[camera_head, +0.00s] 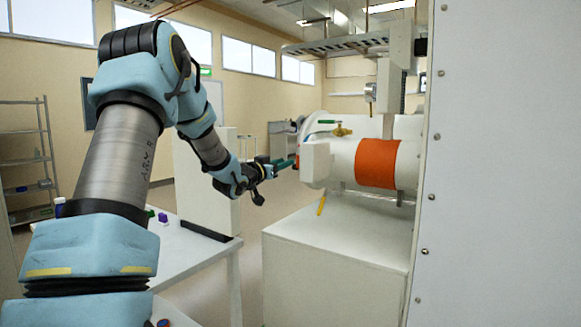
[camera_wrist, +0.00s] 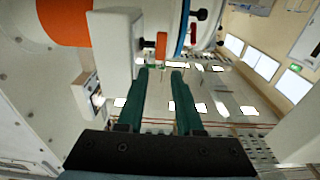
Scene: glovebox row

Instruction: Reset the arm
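My arm reaches forward from the left side of the head view, with its elbow raised. My gripper (camera_head: 284,164) is at the end of it, just left of a white block (camera_head: 315,162) on the end of the white cylinder (camera_head: 345,160). In the wrist view my gripper (camera_wrist: 160,76) shows two green fingers standing apart with nothing between them, so it is open and empty. The fingertips appear close to the white block (camera_wrist: 114,45) and a small orange knob (camera_wrist: 161,45); whether they touch cannot be told.
A white cabinet (camera_head: 335,250) stands below the cylinder, with a yellow item (camera_head: 321,205) on it. A large white panel (camera_head: 497,180) fills the right side. A white table (camera_head: 190,250) is at lower left, with a shelf rack (camera_head: 22,165) behind. Open floor lies between table and cabinet.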

